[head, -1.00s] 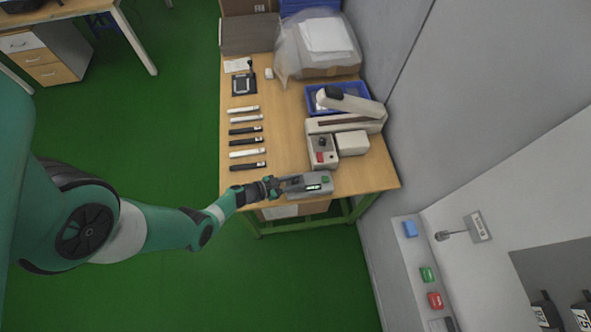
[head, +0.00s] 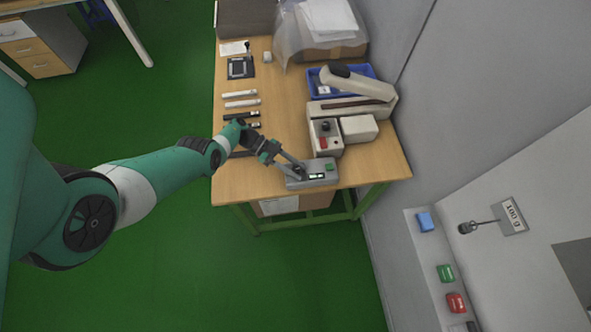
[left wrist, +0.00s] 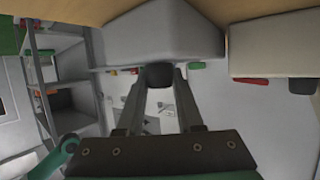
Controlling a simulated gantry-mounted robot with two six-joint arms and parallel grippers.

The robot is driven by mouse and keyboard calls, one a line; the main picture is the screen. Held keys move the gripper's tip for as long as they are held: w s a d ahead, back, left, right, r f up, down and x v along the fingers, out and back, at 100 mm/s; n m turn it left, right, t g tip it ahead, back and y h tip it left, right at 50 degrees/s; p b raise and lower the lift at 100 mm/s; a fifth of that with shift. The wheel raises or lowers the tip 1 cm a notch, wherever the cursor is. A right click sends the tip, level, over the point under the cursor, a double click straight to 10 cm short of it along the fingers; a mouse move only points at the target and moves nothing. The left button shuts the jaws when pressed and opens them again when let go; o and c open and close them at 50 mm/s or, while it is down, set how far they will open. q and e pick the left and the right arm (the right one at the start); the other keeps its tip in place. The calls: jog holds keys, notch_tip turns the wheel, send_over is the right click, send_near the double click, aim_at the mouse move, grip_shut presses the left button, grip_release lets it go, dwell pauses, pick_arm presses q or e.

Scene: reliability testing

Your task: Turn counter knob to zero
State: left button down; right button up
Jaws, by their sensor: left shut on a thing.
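The counter (head: 318,183) is a grey box with a small lit display and a green button, near the front edge of the wooden table. In the left wrist view its grey body (left wrist: 165,32) fills the top middle. My left gripper (head: 301,172) reaches it from the upper left. In the left wrist view, the fingers of my left gripper (left wrist: 160,80) are shut on the dark round knob (left wrist: 160,73) at the counter's side. In the head view the knob is mostly hidden by the fingers, and the display digits are too small to read. My right gripper is out of view.
Behind the counter stand a grey box with a red button (head: 324,141) and a beige machine (head: 377,108). A blue tray (head: 313,77) lies farther back. A grey wall closes the right side.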

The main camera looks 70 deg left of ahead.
pick_arm(q)
jog(key=shift+f+m+g+h+b, duration=0.2)
jog(key=shift+m+g+h+b, duration=0.5)
jog(key=shift+m+g+b, duration=0.55)
jog(key=c, duration=0.6)
grip_release()
jog(key=shift+r, duration=0.1)
jog(key=b+v, duration=0.4)
jog(key=v, duration=0.7)
jog(key=shift+s+a, duration=0.2)
jog(key=shift+s, duration=0.05)
